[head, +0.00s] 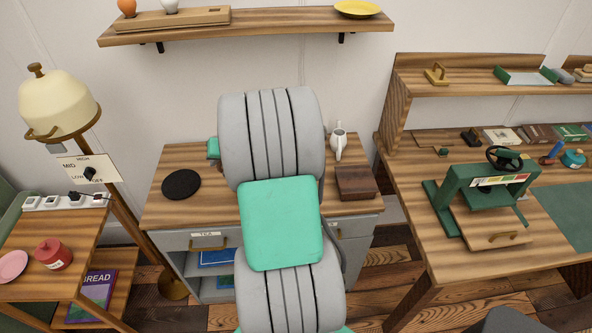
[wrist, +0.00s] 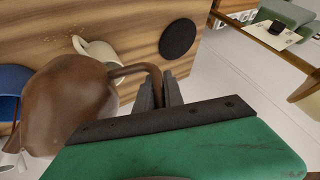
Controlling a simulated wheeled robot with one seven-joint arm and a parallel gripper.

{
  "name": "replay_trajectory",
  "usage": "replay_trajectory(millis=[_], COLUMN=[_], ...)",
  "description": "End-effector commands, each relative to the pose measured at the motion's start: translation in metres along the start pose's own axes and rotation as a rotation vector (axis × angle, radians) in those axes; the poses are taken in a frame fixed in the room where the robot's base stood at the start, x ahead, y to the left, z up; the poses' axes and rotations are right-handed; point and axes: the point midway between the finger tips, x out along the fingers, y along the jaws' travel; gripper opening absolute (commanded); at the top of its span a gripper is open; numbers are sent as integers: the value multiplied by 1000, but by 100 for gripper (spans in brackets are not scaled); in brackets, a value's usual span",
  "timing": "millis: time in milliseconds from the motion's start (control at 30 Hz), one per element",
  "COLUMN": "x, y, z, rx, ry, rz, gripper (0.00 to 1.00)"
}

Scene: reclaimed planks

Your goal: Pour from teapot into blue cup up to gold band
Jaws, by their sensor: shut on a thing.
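A brown teapot (wrist: 70,105) fills the left of the wrist view. My gripper (wrist: 159,80) is shut on its handle, which curves in between the two dark fingers. A blue round thing (wrist: 12,80), perhaps the blue cup, shows at the left edge, partly hidden by the teapot. In the head view my arm hides the teapot, the gripper and the blue thing.
A cream cup (wrist: 100,52) stands close beside the teapot in the wrist view. A black round mat (head: 181,184) lies on the left of the cabinet top (head: 165,212). A white jug (head: 338,142) and a dark wooden box (head: 356,182) stand at the right.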

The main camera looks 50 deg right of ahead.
Motion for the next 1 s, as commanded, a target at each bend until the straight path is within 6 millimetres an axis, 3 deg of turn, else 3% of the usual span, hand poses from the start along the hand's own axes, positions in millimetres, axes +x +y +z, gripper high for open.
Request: replay_trajectory(millis=[1000], x=[-8], y=[3], z=[-8], rx=[23], ry=[5], rz=[-43], gripper=[0])
